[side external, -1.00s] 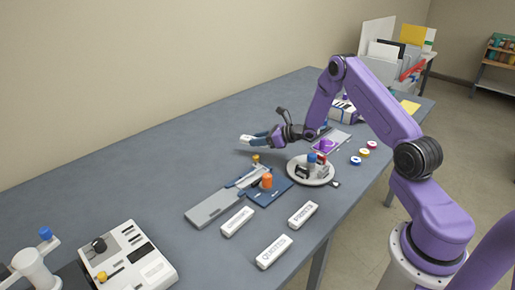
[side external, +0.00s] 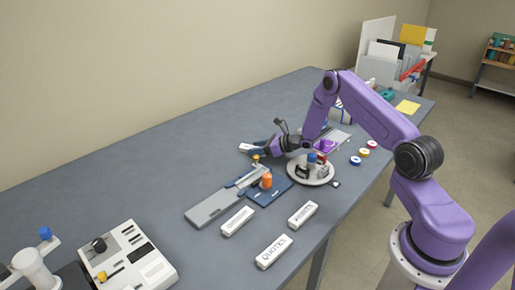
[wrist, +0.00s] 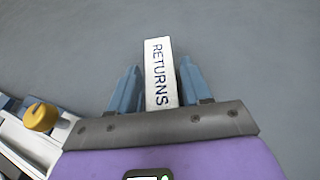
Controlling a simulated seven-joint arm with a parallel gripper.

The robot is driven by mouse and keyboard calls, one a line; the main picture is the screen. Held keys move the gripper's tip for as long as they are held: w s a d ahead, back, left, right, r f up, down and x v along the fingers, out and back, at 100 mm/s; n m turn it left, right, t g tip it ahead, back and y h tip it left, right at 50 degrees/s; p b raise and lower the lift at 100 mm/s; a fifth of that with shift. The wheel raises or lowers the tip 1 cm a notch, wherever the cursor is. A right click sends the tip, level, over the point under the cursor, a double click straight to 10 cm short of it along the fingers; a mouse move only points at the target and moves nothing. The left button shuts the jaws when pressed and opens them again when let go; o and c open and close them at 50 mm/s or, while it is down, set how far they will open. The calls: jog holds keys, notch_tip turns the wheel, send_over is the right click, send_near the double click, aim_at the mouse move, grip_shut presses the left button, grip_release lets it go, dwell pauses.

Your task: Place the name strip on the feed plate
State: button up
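The name strip (wrist: 160,75), a white bar lettered RETURNS, lies between the two blue fingers of my gripper (wrist: 158,90) in the wrist view. The gripper appears shut on it. In the side view the white end of the strip (side external: 244,147) sticks out from my gripper (side external: 256,147), low over the table behind the yellow knob; I cannot tell whether it touches the table. A long flat grey plate (side external: 212,208), which looks like the feed plate, lies nearer the camera, beside a blue base (side external: 268,196) with an orange knob (side external: 266,181).
Three other white lettered strips lie in front: one by the plate (side external: 237,221), one lettered QUOTES (side external: 273,251), and another (side external: 302,214). A round tray (side external: 322,178) with small items stands right of my gripper. A white machine (side external: 128,262) stands at front left.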

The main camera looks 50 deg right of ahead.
jog(key=shift+o, duration=0.5)
